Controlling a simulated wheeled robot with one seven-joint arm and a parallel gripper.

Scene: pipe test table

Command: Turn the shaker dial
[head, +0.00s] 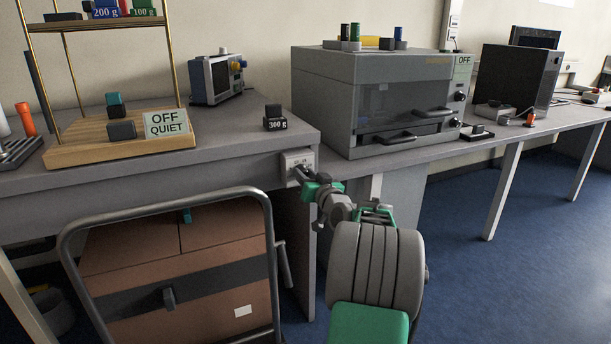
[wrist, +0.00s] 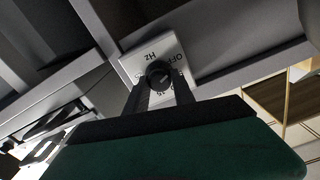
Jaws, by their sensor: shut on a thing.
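The shaker dial (wrist: 158,74) is a dark round knob on a pale plate (wrist: 180,49) marked "Hz", "OFF" and numbers, some of them hidden by my fingers. In the head view the plate (head: 290,158) sits on the front edge of the table, at its right corner, and my gripper (head: 304,174) covers most of the dial. In the wrist view my gripper (wrist: 159,88) has its two dark fingers at either side of the dial, shut on it. The dial's exact pointer setting is not clear to me.
A wooden stand (head: 88,151) with an "OFF QUIET" sign (head: 166,123) stands on the table at left. A 300 g weight (head: 274,118) sits above the dial. A grey oven (head: 375,100) is to the right. A cart with brown boxes (head: 175,260) stands below, left of my arm.

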